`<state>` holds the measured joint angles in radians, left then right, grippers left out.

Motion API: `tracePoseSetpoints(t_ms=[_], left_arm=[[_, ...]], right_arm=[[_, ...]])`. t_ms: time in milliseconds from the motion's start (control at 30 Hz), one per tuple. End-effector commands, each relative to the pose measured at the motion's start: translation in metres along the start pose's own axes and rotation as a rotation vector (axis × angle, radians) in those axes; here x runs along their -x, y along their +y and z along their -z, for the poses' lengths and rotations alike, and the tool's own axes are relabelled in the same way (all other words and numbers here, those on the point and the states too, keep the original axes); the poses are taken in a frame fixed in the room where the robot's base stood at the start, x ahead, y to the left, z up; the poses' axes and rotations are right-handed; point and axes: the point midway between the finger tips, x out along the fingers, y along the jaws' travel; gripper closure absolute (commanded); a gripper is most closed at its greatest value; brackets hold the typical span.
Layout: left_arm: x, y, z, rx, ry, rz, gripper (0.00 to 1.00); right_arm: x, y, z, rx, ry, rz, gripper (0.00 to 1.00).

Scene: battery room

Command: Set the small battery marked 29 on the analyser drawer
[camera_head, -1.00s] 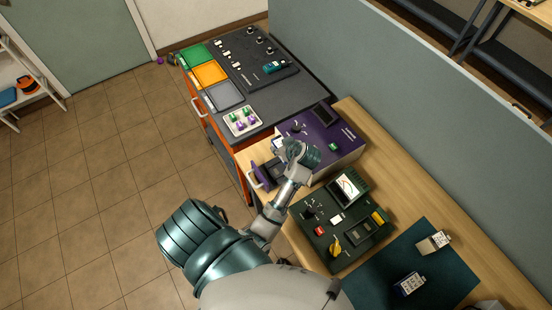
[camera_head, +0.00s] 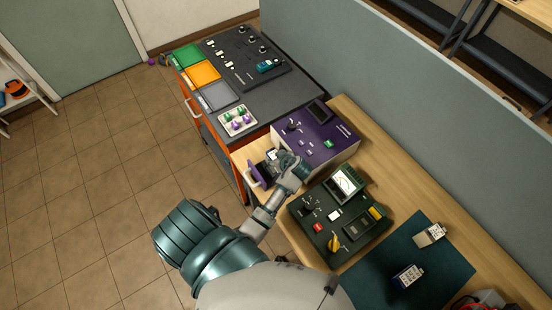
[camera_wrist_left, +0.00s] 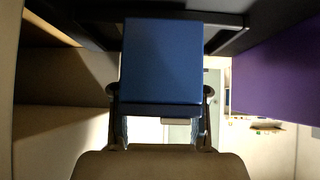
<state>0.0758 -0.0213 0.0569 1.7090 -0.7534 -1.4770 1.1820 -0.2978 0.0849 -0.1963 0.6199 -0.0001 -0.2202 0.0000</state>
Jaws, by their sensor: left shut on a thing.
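The purple analyser (camera_head: 325,137) stands on the wooden bench with its drawer pulled out towards the left; the drawer's purple front and pale handle (camera_head: 257,176) show. My left gripper (camera_head: 278,163) is over the open drawer and hides part of it. In the left wrist view it is shut on a blue block-shaped battery (camera_wrist_left: 161,62), held between the two fingers. The number on it cannot be read. A dark edge lies just behind the battery there, and the purple side of the analyser (camera_wrist_left: 280,70) is at the right. Whether the battery touches the drawer, I cannot tell.
A dark green meter unit (camera_head: 340,215) stands right beside my left forearm. Two other small batteries, one blue-and-white (camera_head: 408,277) and one pale (camera_head: 430,235), stand on the dark mat (camera_head: 375,285). A cart with coloured trays (camera_head: 203,73) is beyond the analyser.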

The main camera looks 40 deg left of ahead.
Motion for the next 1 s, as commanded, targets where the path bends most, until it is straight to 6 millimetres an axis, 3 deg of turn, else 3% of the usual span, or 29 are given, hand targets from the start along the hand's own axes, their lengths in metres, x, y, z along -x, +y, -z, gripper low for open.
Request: tracePoseSetpoints(t_ms=[33, 67, 100, 267, 533, 767, 1000], left_arm=[[0.0, 0.001, -0.002, 0.001, 0.002, -0.002, 1.0], [0.001, 0.001, -0.003, -0.001, 0.001, -0.001, 0.48], [0.003, 0.002, -0.003, -0.002, 0.002, -0.001, 0.45], [0.006, 0.003, -0.004, -0.002, 0.005, -0.001, 0.45], [0.019, 0.003, -0.003, 0.0, 0.003, -0.003, 0.45], [0.066, 0.002, -0.001, 0.002, -0.002, -0.005, 0.45], [0.111, 0.002, -0.002, 0.0, 0.0, -0.002, 0.45]], right_arm=[[-0.001, -0.006, 0.001, -0.001, 0.001, 0.008, 0.6], [-0.001, -0.01, 0.001, -0.001, 0.002, 0.012, 0.6], [-0.001, -0.014, 0.002, -0.001, 0.003, 0.016, 0.6], [-0.001, -0.019, 0.003, 0.001, 0.004, 0.022, 0.6], [0.0, -0.001, -0.002, 0.003, -0.001, 0.001, 0.6], [-0.003, 0.007, -0.004, 0.003, -0.004, -0.008, 0.6], [-0.005, -0.007, -0.001, -0.001, -0.001, 0.008, 0.6]])
